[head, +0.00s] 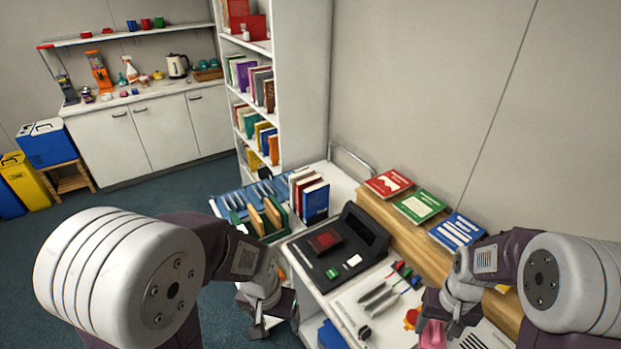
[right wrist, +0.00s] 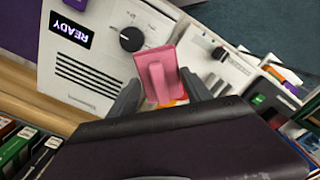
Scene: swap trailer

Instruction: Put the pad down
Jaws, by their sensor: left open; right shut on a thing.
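The pink pad (right wrist: 150,62), a flat block with a raised grip, is held between the two fingers of my right gripper (right wrist: 160,88). In the right wrist view it hangs over or in front of a white machine (right wrist: 85,60); whether it touches anything below is unclear. In the head view, the pink pad (head: 433,336) shows only at the bottom edge, below my right gripper (head: 440,318). My left gripper (head: 266,325) is open and empty, low beside the bench's left edge.
The machine has a READY display (right wrist: 70,30) and a black knob (right wrist: 131,39). The white bench bears a black case (head: 335,250), grey-bladed tools (head: 376,298), and books (head: 308,195). Red, green and blue panels (head: 420,205) lie along a wooden ledge (head: 400,235).

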